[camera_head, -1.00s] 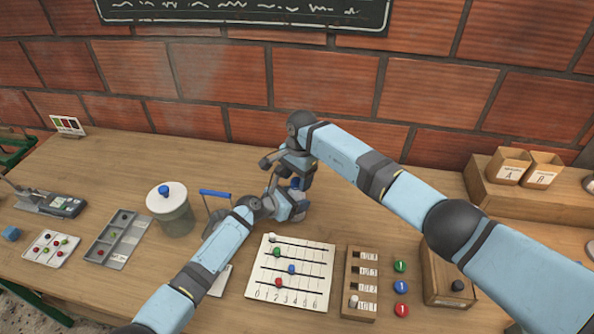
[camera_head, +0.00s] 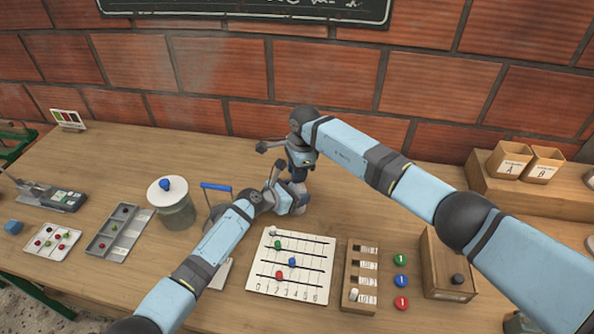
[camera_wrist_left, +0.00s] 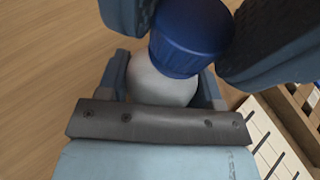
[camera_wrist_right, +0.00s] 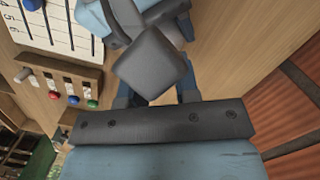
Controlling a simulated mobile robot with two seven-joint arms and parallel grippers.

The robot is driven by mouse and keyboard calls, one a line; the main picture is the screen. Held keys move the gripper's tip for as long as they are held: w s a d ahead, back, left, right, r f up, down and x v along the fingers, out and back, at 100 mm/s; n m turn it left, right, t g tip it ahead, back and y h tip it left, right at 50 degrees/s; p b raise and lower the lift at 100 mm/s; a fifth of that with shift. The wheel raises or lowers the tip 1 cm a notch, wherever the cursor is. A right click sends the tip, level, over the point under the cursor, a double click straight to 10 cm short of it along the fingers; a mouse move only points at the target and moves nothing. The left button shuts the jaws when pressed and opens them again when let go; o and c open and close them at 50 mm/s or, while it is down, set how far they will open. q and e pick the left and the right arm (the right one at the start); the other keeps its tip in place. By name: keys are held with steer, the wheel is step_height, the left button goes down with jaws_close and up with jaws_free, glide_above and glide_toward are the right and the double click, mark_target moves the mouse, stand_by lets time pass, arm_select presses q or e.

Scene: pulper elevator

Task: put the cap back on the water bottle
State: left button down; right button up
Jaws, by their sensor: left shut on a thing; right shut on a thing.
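The blue cap (camera_wrist_left: 188,38) is at the top of the whitish water bottle (camera_wrist_left: 160,85) in the left wrist view. It looks slightly tilted and offset; I cannot tell whether it is seated. My left gripper (camera_head: 292,198) is shut on the bottle low on the table. My right gripper (camera_head: 298,178) is above it, with dark finger pads on both sides of the cap, shut on it. In the head view the grippers hide the cap and most of the bottle. In the right wrist view, a dark grey block (camera_wrist_right: 152,65) hides the cap.
A lidded jar (camera_head: 175,208) and a blue-handled item (camera_head: 216,187) stand left of the grippers. A numbered bead board (camera_head: 290,265) lies in front, with a wooden slotted rack (camera_head: 360,278) beside it. Bare table lies behind and right of the grippers.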

steer(key=m, duration=0.3)
steer(key=shift+m, duration=0.4)
steer(key=m, duration=0.3)
steer(key=shift+m+t, duration=0.4)
steer(key=o, duration=1)
steer(key=shift+r, duration=2.25)
steer(key=shift+o, duration=0.4)
